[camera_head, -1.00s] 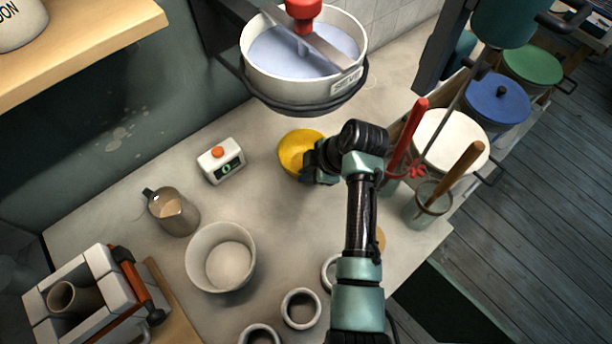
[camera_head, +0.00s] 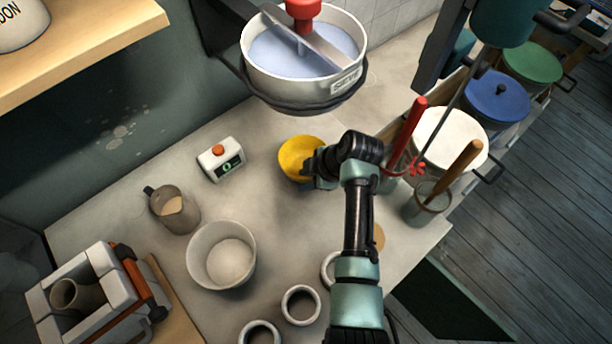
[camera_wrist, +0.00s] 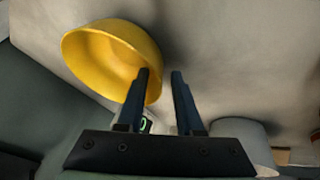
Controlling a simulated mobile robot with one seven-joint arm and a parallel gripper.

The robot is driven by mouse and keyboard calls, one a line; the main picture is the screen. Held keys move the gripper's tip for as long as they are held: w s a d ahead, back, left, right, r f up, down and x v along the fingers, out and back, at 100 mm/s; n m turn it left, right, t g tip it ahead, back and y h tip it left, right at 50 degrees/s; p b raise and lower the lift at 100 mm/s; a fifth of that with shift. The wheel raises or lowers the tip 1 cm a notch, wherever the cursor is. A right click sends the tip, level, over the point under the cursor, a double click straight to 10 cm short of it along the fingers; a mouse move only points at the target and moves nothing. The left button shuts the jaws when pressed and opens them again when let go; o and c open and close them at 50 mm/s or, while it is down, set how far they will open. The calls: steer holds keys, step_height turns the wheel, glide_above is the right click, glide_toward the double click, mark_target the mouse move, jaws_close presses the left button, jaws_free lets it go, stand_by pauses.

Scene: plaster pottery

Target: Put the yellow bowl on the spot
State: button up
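The yellow bowl (camera_head: 298,157) is on the worktop below the large mixing pan, in the head view. It also shows in the wrist view (camera_wrist: 100,58), at the upper left. My gripper (camera_head: 318,165) is at the bowl's right side. In the wrist view my gripper (camera_wrist: 160,75) has its fingers apart, with the bowl's right rim between them; one finger overlaps the bowl's inside. I cannot tell whether either finger touches it. A tan round spot (camera_head: 379,238) on the worktop is partly hidden by my arm.
A timer (camera_head: 221,160), a jug (camera_head: 176,212) and a white bowl (camera_head: 222,255) stand to the left. Small round pots (camera_head: 301,305) stand in front. Jars with tools (camera_head: 428,203) and lidded buckets (camera_head: 497,105) are at the right.

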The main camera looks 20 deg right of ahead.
steer(key=v, duration=1.2)
steer(key=shift+b, duration=0.3)
steer(key=shift+s, duration=0.1)
